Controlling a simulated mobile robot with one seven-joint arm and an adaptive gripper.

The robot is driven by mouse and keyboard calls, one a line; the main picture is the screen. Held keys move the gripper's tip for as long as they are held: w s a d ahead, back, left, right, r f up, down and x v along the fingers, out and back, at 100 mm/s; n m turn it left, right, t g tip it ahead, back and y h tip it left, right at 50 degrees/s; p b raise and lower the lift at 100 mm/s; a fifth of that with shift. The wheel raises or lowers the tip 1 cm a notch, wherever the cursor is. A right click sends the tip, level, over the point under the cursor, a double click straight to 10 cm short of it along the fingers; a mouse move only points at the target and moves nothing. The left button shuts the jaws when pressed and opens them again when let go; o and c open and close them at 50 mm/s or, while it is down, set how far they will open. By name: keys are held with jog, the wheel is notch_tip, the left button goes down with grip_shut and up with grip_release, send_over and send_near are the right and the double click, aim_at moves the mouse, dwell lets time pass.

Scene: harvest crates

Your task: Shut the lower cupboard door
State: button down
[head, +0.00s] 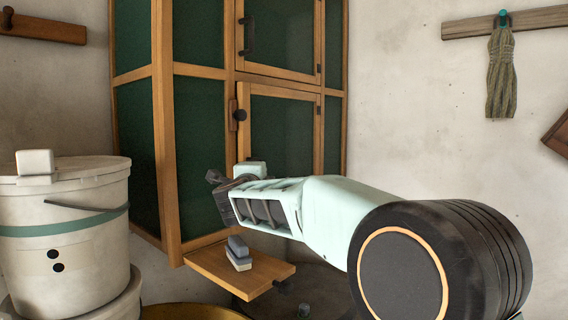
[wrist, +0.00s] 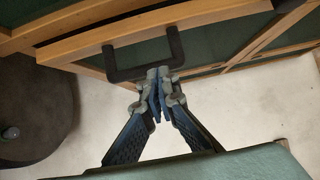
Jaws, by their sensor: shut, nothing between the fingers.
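The cupboard (head: 166,130) has a wooden frame and dark green panels. Its lower door (head: 282,128) is in the middle of the head view, partly hidden behind my arm. In the wrist view a wooden-edged door (wrist: 150,28) carries a dark bar handle (wrist: 112,70). The door edge looks to stand a little off the frame behind it; how far I cannot tell. My gripper (head: 218,182) is shut and empty, in front of the lower door. In the wrist view my gripper (wrist: 157,88) has its tips close to the handle; whether they touch it I cannot tell.
The upper door (head: 285,35) is above. A dark latch (head: 238,113) sits on the frame. White buckets (head: 70,270) stand at left. A cloth (head: 502,75) hangs on the right wall.

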jog(key=a+p, duration=0.1)
jog(key=w+a, duration=0.1)
jog(key=a, duration=0.1)
jog(key=a+r+p, duration=0.1)
jog(key=a, duration=0.1)
jog(key=shift+w+p, duration=0.3)
jog(key=shift+d, duration=0.1)
